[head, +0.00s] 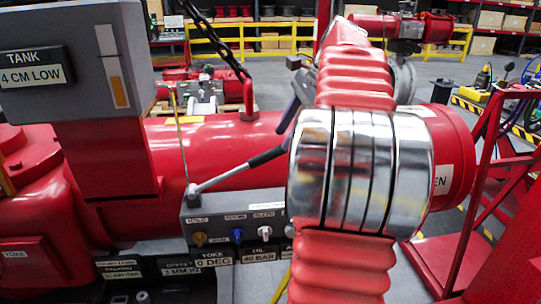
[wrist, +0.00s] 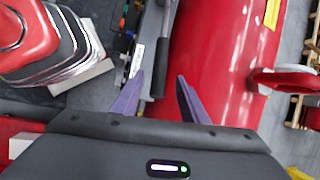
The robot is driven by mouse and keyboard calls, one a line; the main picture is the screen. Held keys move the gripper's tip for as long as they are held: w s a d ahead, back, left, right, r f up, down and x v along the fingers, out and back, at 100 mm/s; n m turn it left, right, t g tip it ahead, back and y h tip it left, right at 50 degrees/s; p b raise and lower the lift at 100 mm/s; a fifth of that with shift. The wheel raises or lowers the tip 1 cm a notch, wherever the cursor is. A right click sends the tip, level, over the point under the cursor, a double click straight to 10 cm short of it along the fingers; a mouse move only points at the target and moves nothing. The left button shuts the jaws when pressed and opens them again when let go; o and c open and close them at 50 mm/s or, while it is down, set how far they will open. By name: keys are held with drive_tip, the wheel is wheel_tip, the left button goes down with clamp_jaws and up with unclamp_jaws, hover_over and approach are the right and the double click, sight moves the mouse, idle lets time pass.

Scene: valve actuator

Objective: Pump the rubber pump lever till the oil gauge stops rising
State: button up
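The pump lever (head: 228,176) is a pale metal rod with a black rubber grip (head: 265,157). It slants up to the right from the grey control block (head: 230,218). In the wrist view the black grip (wrist: 160,72) lies between my purple fingertips. My gripper (wrist: 160,80) is open, with a visible gap on each side of the grip. In the head view my arm hides most of the gripper; one purple finger shows near the grip's end. The oil gauge (head: 113,66) is a slot on the grey tank panel; its lower part is orange, its upper part pale.
The block bears brass (head: 199,239), blue (head: 238,236) and white (head: 263,233) knobs. Labels read "TANK 4 CM LOW", "0 DEG" and apparently "40 BAR". A large red cylinder (head: 220,145) lies behind the lever. A chain (head: 215,40) hangs above it. A red frame (head: 470,200) stands at right.

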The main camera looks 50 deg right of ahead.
sight(278, 147)
drive_tip(key=x, duration=0.7)
drive_tip(key=shift+w+f, duration=0.1)
drive_tip(key=shift+f, duration=0.05)
drive_tip(key=shift+c, duration=0.5)
clamp_jaws()
